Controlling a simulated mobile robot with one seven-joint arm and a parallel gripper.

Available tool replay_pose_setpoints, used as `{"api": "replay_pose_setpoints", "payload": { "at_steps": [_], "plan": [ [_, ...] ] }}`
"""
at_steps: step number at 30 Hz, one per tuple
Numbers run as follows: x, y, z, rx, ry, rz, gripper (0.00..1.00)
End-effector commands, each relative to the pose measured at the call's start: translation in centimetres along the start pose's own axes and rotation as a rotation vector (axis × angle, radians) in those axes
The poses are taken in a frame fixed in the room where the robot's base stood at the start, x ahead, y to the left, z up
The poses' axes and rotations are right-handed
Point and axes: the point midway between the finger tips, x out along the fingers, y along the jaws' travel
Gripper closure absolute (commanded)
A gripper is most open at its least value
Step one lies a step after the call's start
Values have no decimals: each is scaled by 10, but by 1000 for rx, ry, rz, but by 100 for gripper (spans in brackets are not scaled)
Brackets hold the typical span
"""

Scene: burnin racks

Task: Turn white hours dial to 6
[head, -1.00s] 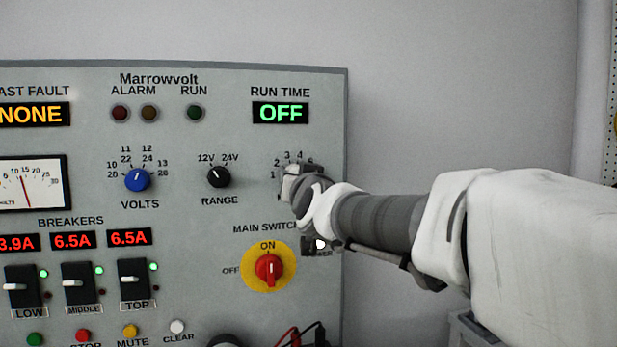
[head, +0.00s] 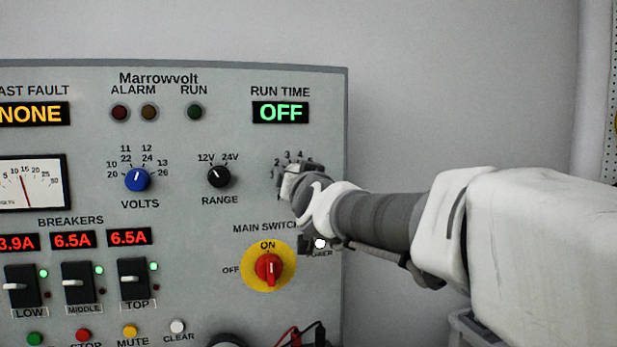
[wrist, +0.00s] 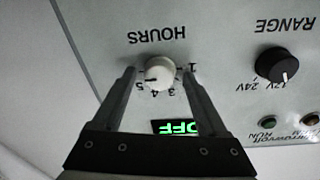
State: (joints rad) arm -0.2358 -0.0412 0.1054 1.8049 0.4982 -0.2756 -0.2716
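The white hours dial (wrist: 159,74) is on the panel under the HOURS label in the wrist view, which shows the panel upside down. The numbers 1, 3, 4 and 5 show around it. A small dark mark shows on the dial's lower left, but I cannot tell exactly which number it points to. My gripper (wrist: 159,73) is open, with one finger on each side of the dial and a visible gap on both sides. The run time display (head: 281,112) reads OFF.
The black range knob (head: 218,177) and blue volts knob (head: 137,180) are left of my gripper. The red main switch (head: 268,268) on its yellow plate is just below. Breakers (head: 133,279) and buttons are lower left.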

Motion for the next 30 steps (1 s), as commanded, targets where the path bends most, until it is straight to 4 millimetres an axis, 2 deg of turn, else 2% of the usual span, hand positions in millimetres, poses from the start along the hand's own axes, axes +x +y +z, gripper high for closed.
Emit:
{"api": "replay_pose_setpoints", "payload": {
  "at_steps": [5, 11, 30],
  "plan": [
    [-2, 0, 0, -1, -1, 0, 24],
    [-20, 0, -1, -1, 0, 0, 24],
    [-131, 0, -2, -1, 2, 0, 24]
  ]
}}
